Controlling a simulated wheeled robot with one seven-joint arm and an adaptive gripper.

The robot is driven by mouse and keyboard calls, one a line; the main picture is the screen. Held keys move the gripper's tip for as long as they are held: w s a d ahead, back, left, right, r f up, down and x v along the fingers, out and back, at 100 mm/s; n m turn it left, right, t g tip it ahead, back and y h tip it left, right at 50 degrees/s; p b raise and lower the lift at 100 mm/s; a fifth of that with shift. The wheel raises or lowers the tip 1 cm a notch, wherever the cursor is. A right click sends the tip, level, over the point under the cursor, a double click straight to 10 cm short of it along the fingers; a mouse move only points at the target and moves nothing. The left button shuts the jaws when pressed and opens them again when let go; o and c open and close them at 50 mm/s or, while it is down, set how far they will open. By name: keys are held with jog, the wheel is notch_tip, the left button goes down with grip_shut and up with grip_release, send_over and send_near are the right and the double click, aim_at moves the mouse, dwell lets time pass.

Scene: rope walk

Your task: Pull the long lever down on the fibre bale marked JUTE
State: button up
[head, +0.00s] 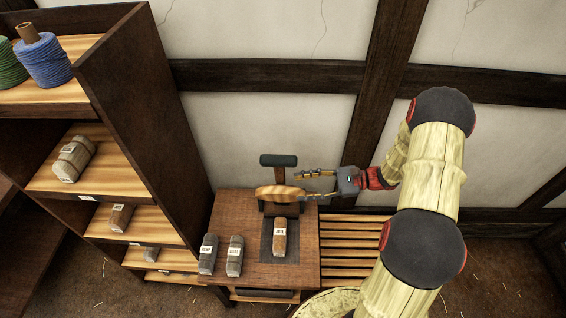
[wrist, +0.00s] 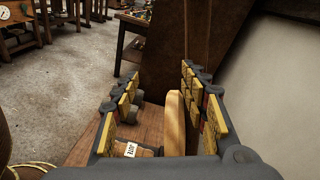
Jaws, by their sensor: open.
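The bale marked JUTE (head: 279,240) lies on a dark plate on a small wooden stand (head: 228,210). Its label also shows low in the wrist view (wrist: 131,151). Behind it rises an upright with a dark crossbar (head: 278,160). A tan wooden bar (head: 275,192) runs across the upright; I cannot tell which part is the long lever. My gripper (head: 299,185) is open at the bar's right end, pointing left. In the wrist view the wooden bar (wrist: 175,122) shows between the spread fingers, nearer the right one. I see no clear contact.
Two grey labelled bales, (head: 208,254) and (head: 235,256), stand left of the JUTE bale. A dark shelf unit (head: 140,110) with bales and twine spools fills the left. A slatted bench (head: 350,240) is right of the stand. The timbered wall is close behind.

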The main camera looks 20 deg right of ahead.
aim_at(281, 177)
jog(key=w+d+r+t, duration=0.1)
jog(key=w+r+t, duration=0.1)
jog(key=w+r, duration=0.15)
jog(key=shift+y, duration=0.5)
jog(key=x, duration=0.2)
jog(key=r+x, duration=0.1)
jog(key=x, duration=0.4)
jog(key=shift+a+r, duration=0.15)
jog(key=shift+a, duration=0.15)
jog(key=c, duration=0.3)
jog(key=c, duration=0.8)
jog(key=shift+s, duration=0.1)
grip_shut()
